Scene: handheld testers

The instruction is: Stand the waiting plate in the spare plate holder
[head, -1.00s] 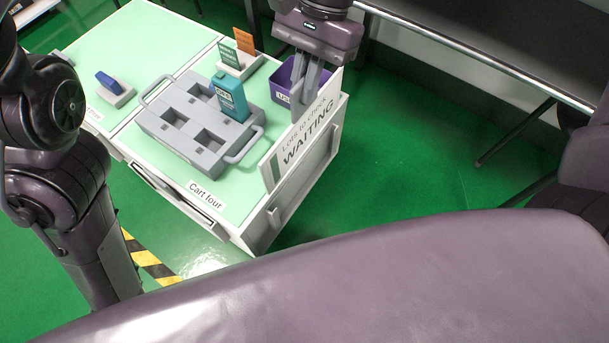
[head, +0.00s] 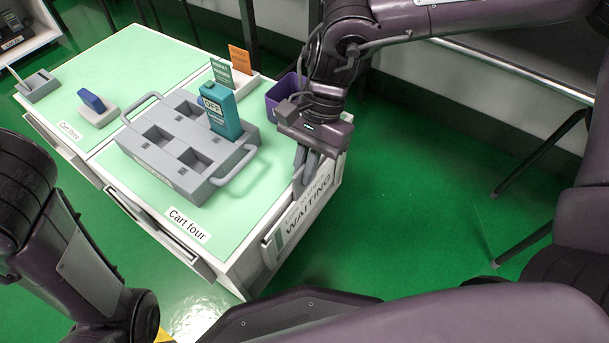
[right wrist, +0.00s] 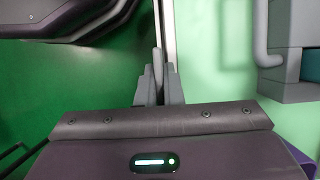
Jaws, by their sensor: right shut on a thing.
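The waiting plate (head: 312,208), a pale plate lettered "WAITING", is upright along the right-hand side of cart four (head: 205,275). My right gripper (head: 304,183) is shut on its upper edge from above. The gripper covers part of the lettering. In the right wrist view the fingers (right wrist: 157,85) close on the plate, which shows edge-on as a thin pale strip (right wrist: 165,25). Whether the plate's lower edge sits in a holder cannot be told. My left arm shows at the left, but its gripper is out of view.
A grey tray (head: 135,150) holding a teal tester (head: 221,112) stands on the cart's green top. A purple bin (head: 283,97), small cards (head: 240,62) and a blue tester on a stand (head: 92,102) are behind and left. Green floor is open to the right.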

